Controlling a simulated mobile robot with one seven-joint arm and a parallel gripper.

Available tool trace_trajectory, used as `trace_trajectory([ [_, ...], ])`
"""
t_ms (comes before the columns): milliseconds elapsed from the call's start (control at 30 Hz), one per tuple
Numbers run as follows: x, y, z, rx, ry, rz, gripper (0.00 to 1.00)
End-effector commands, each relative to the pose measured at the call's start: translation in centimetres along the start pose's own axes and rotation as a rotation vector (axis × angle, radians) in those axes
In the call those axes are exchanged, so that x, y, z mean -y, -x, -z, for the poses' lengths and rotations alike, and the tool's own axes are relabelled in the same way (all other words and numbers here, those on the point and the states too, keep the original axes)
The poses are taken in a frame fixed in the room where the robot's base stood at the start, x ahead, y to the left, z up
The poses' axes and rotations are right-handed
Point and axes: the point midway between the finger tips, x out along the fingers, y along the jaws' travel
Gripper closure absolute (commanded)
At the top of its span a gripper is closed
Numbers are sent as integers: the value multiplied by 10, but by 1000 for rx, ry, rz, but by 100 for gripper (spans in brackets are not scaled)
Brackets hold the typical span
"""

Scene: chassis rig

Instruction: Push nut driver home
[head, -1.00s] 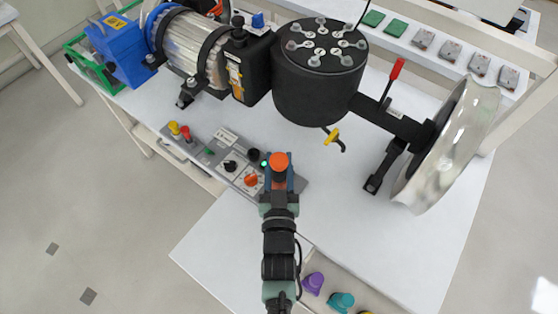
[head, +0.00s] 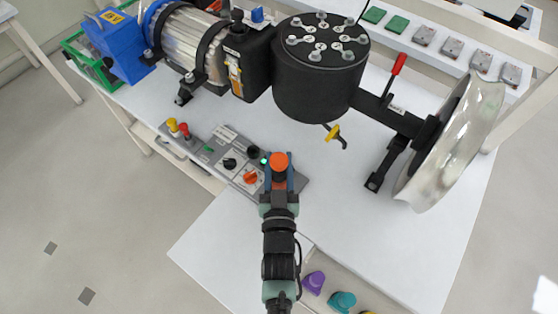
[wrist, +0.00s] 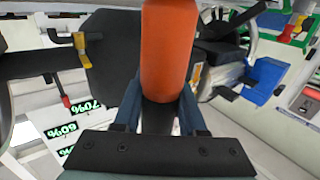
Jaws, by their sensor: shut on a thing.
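The nut driver shows as a thick orange handle (head: 278,160) seen from above, over the right end of the control panel. In the wrist view the orange handle (wrist: 169,50) stands between the two blue fingers. My gripper (head: 279,181) is shut on it; its fingers also show in the wrist view (wrist: 160,110). The driver's lower end is hidden under the handle and gripper, so I cannot tell what it touches.
A grey control panel (head: 217,158) with coloured knobs lies around the gripper. Behind it stand a motor (head: 190,48), a black drum (head: 318,85) and a large metal disc (head: 448,150). The white tabletop (head: 350,235) is clear at right. Purple and teal pieces sit at the front.

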Motion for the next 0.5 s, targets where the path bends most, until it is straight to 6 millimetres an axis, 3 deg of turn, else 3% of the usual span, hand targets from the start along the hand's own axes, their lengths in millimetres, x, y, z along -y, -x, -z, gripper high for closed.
trace_trajectory([
  [500, 0, -1, -6, -6, 0, 0, 100],
])
